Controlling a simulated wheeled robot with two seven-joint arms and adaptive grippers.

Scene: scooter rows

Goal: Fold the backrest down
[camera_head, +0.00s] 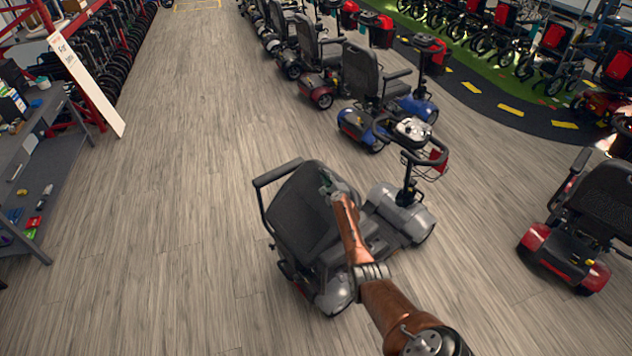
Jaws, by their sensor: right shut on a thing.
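The grey scooter (395,212) stands on the wooden floor in the lower middle of the head view. Its dark backrest (298,215) is up and leans, with an armrest (277,172) at its upper left. My right arm comes in from the lower right, across the seat. My right gripper (328,184) is at the upper right edge of the backrest, shut on it; the fingertips are small and partly hidden. My arm covers part of the backrest and seat. My left gripper is not in view.
A row of scooters (364,80) runs back from just behind. A red and black scooter (570,245) stands at the right. A grey workbench (50,150) and a leaning white sign (88,85) are at the left. The floor at centre left is clear.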

